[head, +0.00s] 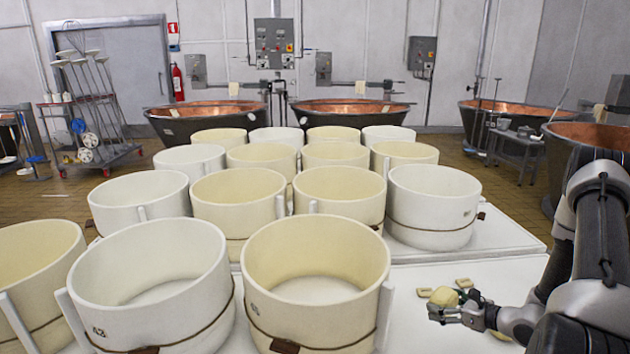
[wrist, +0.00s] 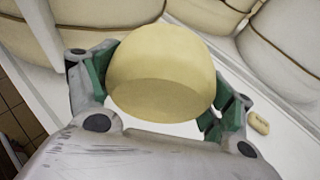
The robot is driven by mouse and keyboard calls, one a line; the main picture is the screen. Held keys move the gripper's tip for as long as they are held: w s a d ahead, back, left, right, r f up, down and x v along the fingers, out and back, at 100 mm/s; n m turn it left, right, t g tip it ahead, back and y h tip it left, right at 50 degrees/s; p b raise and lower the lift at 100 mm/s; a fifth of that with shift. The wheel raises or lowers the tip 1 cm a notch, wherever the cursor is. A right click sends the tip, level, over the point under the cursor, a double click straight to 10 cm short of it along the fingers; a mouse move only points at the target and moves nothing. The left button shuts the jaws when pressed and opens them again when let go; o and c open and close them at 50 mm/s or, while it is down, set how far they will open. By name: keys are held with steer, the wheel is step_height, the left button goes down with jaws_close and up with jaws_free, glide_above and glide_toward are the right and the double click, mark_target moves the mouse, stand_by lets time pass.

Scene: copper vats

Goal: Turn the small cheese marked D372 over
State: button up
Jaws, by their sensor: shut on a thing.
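A small pale-yellow round cheese (wrist: 160,75) fills the middle of the wrist view, between the green-padded fingers of my gripper (wrist: 155,95). The fingers are shut on it, one on each side. Its rounded side and a flatter, darker face show; no marking D372 is legible. In the head view the cheese (head: 444,297) is at my gripper (head: 456,306), low over the white table at the lower right. I cannot tell whether it touches the table.
A small yellowish tag (wrist: 258,122) lies on the white table (head: 480,272) near the cheese; similar tags (head: 463,283) show in the head view. Large white moulds (head: 315,280) crowd the table to the left. Copper vats (head: 355,110) stand behind.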

steer(key=w+a+r+m+h, duration=0.1)
steer(key=w+a+r, duration=0.1)
steer(key=r, duration=0.8)
steer(key=w+a+r+m+t+h, duration=0.1)
steer(key=w+a+r, duration=0.2)
steer(key=r, duration=0.7)
steer(key=w+a+r+m+t+h, duration=0.1)
steer(key=w+a+r, duration=0.2)
steer(key=r, duration=0.6)
steer(key=a, duration=0.2)
steer(key=shift+w+a+r+m+h, duration=0.25)
steer(key=shift+a+r+m+h, duration=0.05)
steer(key=shift+a+r, duration=0.1)
steer(key=shift+d, duration=0.1)
